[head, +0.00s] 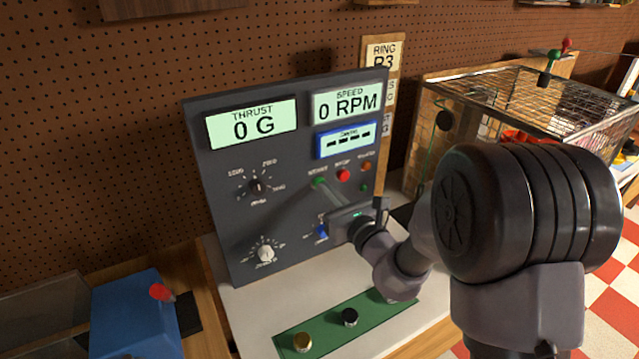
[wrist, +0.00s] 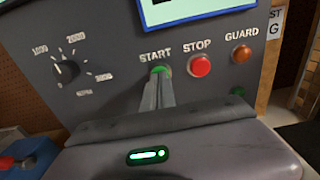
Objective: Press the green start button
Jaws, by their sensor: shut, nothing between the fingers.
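The green start button (wrist: 162,70) sits under the label START on the dark control panel (head: 222,225). In the head view the button (head: 319,182) shows left of the red stop button (head: 343,175). My gripper (wrist: 160,77) is shut with nothing between its fingers, and its tips are at the start button, covering its lower part in the wrist view. In the head view the gripper (head: 324,186) reaches up to the button from the lower right. I cannot tell whether the tips touch the button or whether it is pressed in. The displays read 0 G and 0 RPM.
The red stop button (wrist: 200,66) and the orange guard lamp (wrist: 242,54) are just right of the start button. A dial (wrist: 66,70) is to its left. A wire cage (head: 530,105) stands at the right. A green strip with knobs (head: 325,322) lies in front.

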